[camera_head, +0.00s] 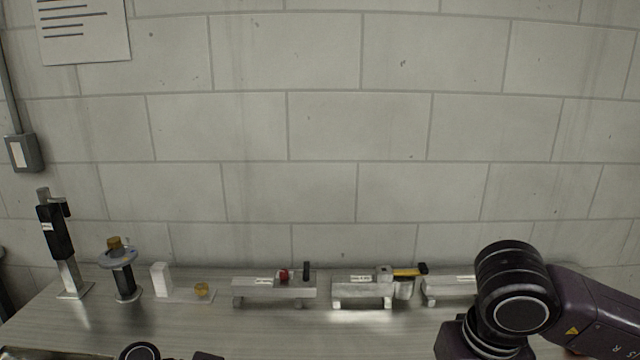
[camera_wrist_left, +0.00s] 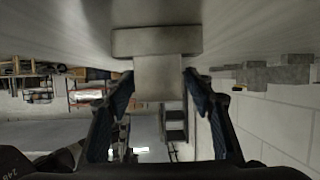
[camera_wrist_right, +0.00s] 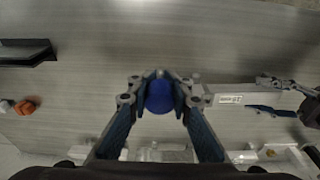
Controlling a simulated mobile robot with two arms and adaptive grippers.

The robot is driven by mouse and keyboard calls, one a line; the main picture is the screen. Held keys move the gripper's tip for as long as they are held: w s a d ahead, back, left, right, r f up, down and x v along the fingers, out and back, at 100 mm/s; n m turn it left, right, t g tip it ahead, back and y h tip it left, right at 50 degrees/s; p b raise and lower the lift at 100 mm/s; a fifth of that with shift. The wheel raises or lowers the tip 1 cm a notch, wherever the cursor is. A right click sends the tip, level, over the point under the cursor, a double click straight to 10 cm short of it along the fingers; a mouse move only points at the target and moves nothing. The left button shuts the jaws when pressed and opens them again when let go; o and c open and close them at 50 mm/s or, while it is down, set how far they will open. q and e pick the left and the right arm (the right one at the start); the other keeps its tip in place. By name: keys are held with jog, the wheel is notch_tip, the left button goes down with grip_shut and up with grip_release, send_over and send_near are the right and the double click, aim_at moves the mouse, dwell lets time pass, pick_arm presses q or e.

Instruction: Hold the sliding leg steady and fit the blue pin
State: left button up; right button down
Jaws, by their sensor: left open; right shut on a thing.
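In the right wrist view my right gripper (camera_wrist_right: 160,88) is shut on the blue pin (camera_wrist_right: 160,98), whose round blue head faces the camera. The end of a pale metal leg with a white label (camera_wrist_right: 229,99) is close to its right; whether the pin touches it or a hole is hidden. In the left wrist view my left gripper (camera_wrist_left: 157,86) is open, its fingers on either side of a grey square post (camera_wrist_left: 157,76) with a wider block (camera_wrist_left: 157,41) at its end, likely the sliding leg. The head view does not show the fingertips.
A bench (camera_head: 215,328) along a block wall carries a jack-like stand (camera_head: 56,235), a round-topped stand (camera_head: 119,262), a fixture with a red knob (camera_head: 283,275) and one with a yellow handle (camera_head: 405,272). A dark angled part (camera_wrist_right: 27,53) lies left in the right wrist view.

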pick_arm(q)
jog(key=shift+x, duration=2.1)
jog(key=shift+c, duration=0.3)
grip_shut()
jog(key=shift+r, duration=0.1)
jog(key=shift+w, duration=0.1)
pick_arm(e)
jog(key=shift+w, duration=0.1)
jog(key=w+a+f, duration=0.1)
jog(key=w+a, duration=1)
jog(key=a, duration=0.1)
jog(key=shift+w+n, duration=0.3)
jog(key=shift+n, duration=0.1)
